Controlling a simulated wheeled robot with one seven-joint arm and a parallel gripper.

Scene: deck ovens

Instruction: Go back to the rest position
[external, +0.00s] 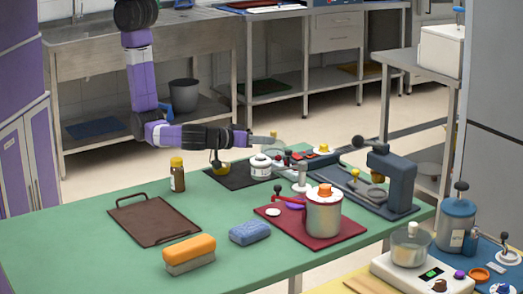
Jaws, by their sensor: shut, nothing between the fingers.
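My arm comes down at the upper left in the external view and bends level to the right. My gripper (266,139) is at its end, above the far edge of the green table (120,225). It is shut and empty.
A brown bottle (177,174), brown tray (150,219), orange brush (189,254), blue sponge (249,233), steel pot (323,215) on a red mat and dark press (392,178) stand on the table. Steel benches (190,60) line the back. The table's left front is clear.

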